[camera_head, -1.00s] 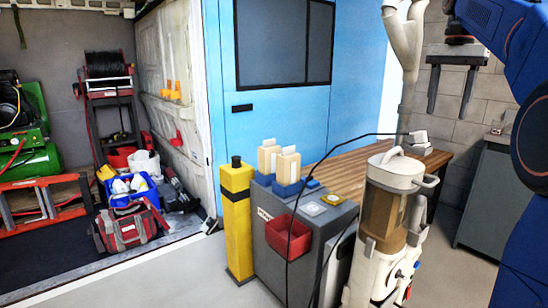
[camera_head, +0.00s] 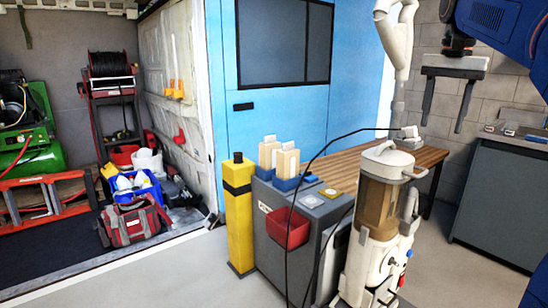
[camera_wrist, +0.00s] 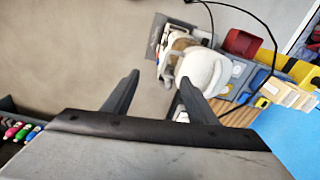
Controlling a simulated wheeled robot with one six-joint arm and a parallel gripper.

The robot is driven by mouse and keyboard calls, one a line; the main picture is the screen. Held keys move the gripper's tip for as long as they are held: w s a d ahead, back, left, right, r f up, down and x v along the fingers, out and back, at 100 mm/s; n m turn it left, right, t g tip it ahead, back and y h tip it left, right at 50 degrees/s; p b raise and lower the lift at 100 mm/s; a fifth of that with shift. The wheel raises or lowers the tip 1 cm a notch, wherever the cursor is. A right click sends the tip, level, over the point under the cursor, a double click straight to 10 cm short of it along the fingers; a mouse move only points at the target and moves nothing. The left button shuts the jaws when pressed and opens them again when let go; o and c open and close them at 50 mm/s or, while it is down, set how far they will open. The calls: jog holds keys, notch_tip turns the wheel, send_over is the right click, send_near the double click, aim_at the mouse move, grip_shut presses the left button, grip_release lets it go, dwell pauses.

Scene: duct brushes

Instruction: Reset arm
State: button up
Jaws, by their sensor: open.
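My gripper (camera_head: 445,100) hangs at the upper right in the head view, with its two dark fingers pointing down and spread apart. It is open and nothing is between the fingers. In the wrist view, my gripper (camera_wrist: 160,90) also shows two separated fingers, with pale floor and part of the white-lidded machine beyond them. My blue arm comes in from the upper right corner of the head view.
A white machine with a brown canister (camera_head: 384,205) stands in front of a wooden bench (camera_head: 350,168). Beside it are a grey cabinet (camera_head: 275,225) with brushes and a red bin (camera_head: 287,229), and a yellow post (camera_head: 239,215). A grey counter (camera_head: 500,200) stands right.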

jog(key=s+a+f+n+t, duration=0.1)
jog(key=s+a+f+n, duration=0.2)
jog(key=s+f, duration=0.5)
jog(key=s+a+f+n+t, duration=0.1)
jog(key=s+a+f+n, duration=0.2)
jog(key=s+f, duration=0.6)
jog(key=s+a+f+n+t, duration=0.2)
jog(key=s+a+f, duration=0.4)
jog(key=f, duration=1.1)
jog(key=s, duration=0.3)
jog(key=shift+s+a+f+n, duration=0.2)
jog(key=shift+f+n, duration=0.15)
jog(key=shift+n, duration=0.05)
